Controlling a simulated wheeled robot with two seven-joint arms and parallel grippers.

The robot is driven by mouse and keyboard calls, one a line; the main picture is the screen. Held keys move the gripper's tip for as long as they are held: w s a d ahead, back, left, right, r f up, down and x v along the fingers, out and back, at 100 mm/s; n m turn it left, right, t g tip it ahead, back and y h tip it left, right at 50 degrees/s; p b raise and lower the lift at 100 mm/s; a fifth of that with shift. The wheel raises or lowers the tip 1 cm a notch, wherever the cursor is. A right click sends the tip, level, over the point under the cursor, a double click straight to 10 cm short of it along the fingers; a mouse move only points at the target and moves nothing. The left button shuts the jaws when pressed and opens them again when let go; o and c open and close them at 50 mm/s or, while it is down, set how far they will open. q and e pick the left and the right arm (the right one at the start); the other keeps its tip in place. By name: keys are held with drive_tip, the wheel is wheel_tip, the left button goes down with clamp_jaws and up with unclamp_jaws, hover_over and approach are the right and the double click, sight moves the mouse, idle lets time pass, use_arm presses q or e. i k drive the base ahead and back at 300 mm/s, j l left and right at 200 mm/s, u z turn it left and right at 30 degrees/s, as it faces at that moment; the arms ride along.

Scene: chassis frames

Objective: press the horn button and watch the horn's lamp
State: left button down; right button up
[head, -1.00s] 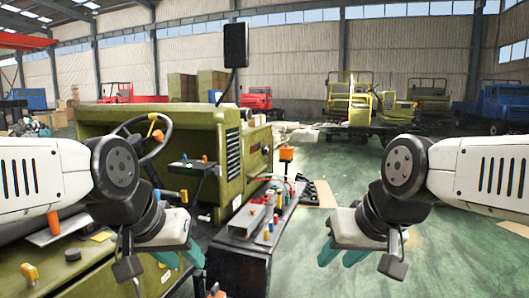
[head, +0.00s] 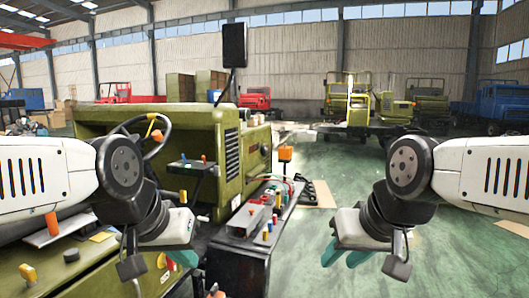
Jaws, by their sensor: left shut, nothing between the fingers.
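My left gripper (head: 181,260) is at the lower left centre, its teal fingers together and empty, above the green chassis side. My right gripper (head: 345,255) is at the lower right centre, its teal fingers apart and empty over the green floor. A dark bench (head: 240,258) between them carries small red, yellow and blue knobs (head: 268,229) and a grey box (head: 246,219). No part is clearly lit.
A green vehicle chassis (head: 190,128) with a steering wheel (head: 146,132) and a small black lever panel (head: 195,167) fills the left. A black panel (head: 234,45) stands on a post above it. Parked trucks (head: 350,102) are far behind.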

sight(72, 253)
drive_tip(key=u, duration=2.35)
drive_tip(key=l, duration=0.7)
